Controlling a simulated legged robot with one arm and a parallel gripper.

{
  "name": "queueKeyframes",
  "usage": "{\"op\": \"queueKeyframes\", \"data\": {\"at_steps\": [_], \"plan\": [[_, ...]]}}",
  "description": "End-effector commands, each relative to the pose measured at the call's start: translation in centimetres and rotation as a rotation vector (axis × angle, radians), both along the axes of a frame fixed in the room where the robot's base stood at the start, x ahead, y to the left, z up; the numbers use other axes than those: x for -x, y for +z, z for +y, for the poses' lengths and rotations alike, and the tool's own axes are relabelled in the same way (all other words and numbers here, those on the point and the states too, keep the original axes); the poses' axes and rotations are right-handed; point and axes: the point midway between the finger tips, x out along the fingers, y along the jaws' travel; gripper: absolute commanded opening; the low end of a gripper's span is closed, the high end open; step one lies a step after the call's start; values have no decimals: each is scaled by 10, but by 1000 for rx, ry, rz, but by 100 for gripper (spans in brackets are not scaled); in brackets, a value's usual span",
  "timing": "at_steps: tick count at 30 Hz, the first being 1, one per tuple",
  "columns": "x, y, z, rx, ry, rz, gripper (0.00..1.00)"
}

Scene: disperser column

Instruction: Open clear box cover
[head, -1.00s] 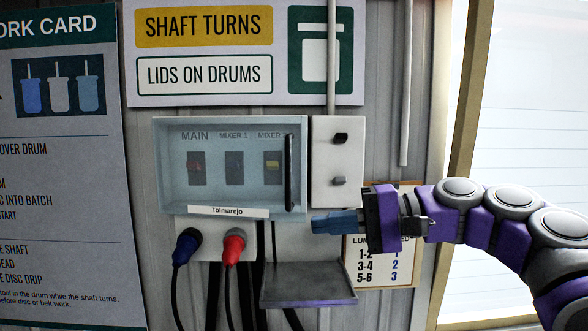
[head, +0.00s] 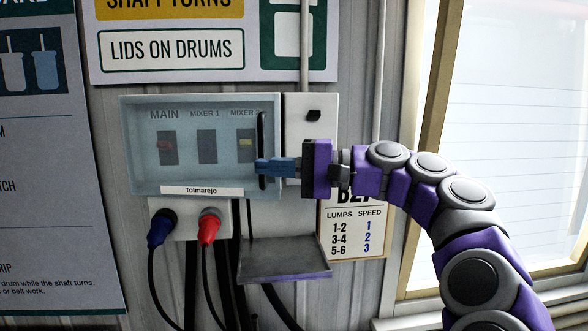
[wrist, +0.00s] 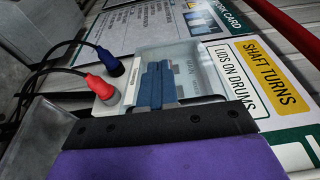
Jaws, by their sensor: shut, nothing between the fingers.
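The clear box cover (head: 200,178) is a bluish see-through lid over a panel with switches marked MAIN, MIXER 1 and MIXER 2. It looks closed. A black vertical handle (head: 262,135) runs along its right side. My gripper (head: 262,167) has its blue fingers shut with nothing between them. In the head view they overlap the lower part of the handle; whether they touch it I cannot tell. In the wrist view the blue fingers (wrist: 157,84) reach over the clear cover (wrist: 200,60) and hide part of it.
A blue plug (head: 161,222) and a red plug (head: 209,222) with black cables sit below the box. A grey shelf (head: 285,262) juts out below right. A pale switch box (head: 312,108) stands right of the cover, above a lumps and speed card (head: 355,230).

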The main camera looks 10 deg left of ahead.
Motion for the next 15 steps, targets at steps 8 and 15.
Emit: {"op": "queueKeyframes", "data": {"at_steps": [8, 15], "plan": [[0, 1, 12, -1, 0, -1, 0], [0, 0, 12, 0, 0, -1, 0]]}}
